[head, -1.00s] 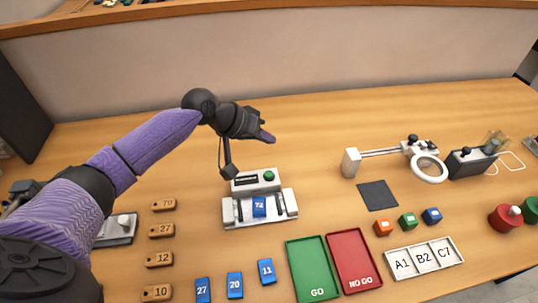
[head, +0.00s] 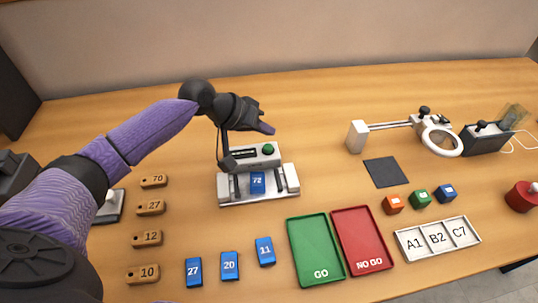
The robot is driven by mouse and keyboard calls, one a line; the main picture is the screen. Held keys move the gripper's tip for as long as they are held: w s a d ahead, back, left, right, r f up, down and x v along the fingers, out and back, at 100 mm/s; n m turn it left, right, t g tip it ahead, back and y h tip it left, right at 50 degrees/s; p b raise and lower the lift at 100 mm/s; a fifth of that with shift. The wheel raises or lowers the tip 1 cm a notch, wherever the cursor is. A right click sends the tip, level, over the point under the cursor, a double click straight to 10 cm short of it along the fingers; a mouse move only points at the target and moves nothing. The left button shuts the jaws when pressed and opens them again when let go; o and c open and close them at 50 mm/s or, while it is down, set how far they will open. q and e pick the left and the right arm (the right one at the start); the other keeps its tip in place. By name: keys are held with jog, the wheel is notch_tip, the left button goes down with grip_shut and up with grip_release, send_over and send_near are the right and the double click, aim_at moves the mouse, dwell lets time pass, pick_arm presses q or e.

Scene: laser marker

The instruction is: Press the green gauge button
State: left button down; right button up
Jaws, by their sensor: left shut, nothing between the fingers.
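The green gauge button (head: 268,149) sits at the right end of the top of the white gauge box (head: 242,165). The gauge has a dark display strip to the left of the button. A blue block marked 72 (head: 258,182) lies in the gauge's metal fixture (head: 230,189) in front. My left gripper (head: 226,164) is shut and empty. My right gripper is not in view.
A green GO tray (head: 316,252) and a red NO GO tray (head: 362,240) lie in front. Blue blocks (head: 230,265) and wooden tags (head: 149,207) lie at front left. A magnifier (head: 436,137) stands at right. The table behind the gauge is clear.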

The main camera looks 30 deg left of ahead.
aim_at(265, 148)
pick_arm(q)
notch_tip(265, 148, down, 2)
jog(key=shift+f+b, duration=0.1)
jog(key=shift+b, duration=0.2)
dwell(1.0)
dwell(0.7)
jog(key=shift+f, duration=0.45)
